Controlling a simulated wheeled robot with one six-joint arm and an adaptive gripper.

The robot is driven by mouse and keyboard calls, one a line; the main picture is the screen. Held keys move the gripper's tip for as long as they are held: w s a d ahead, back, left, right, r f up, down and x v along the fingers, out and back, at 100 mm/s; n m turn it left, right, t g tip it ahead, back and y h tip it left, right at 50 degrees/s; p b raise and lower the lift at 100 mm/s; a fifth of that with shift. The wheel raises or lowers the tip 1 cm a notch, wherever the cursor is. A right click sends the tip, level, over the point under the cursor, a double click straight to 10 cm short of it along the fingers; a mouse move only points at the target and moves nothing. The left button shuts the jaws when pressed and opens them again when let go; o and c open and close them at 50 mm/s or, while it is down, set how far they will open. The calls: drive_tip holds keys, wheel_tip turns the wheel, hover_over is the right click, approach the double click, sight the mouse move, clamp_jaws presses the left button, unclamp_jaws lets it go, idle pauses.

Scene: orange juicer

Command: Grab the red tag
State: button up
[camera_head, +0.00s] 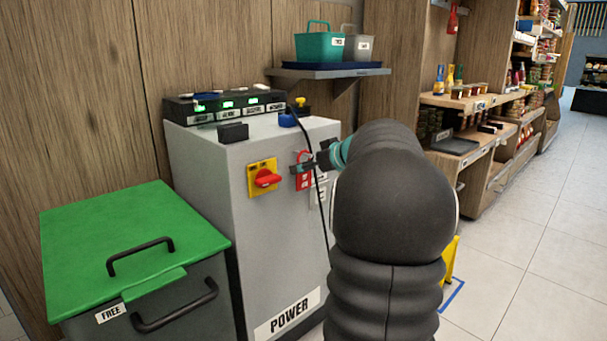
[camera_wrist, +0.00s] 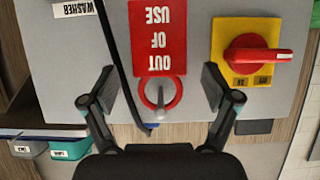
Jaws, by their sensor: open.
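The red tag (camera_wrist: 157,38) reads OUT OF USE and appears upside down in the wrist view. Its red ring hangs around a grey peg (camera_wrist: 170,101) on the grey cabinet's front. In the head view the tag (camera_head: 303,183) is partly hidden by my gripper (camera_head: 305,167). In the wrist view my gripper (camera_wrist: 160,84) is open, with one finger on each side of the tag's ring end. Gaps show between both fingers and the tag, so nothing is held.
A yellow plate with a red rotary switch (camera_head: 263,177) sits left of the tag in the head view. A black cable (camera_wrist: 117,60) runs close beside the tag. A green-lidded bin (camera_head: 135,250) stands left of the POWER cabinet (camera_head: 210,190). A shelf (camera_head: 335,73) is above.

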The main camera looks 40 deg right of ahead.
drive_tip(key=shift+x, duration=1)
drive_tip(key=c, duration=1.1)
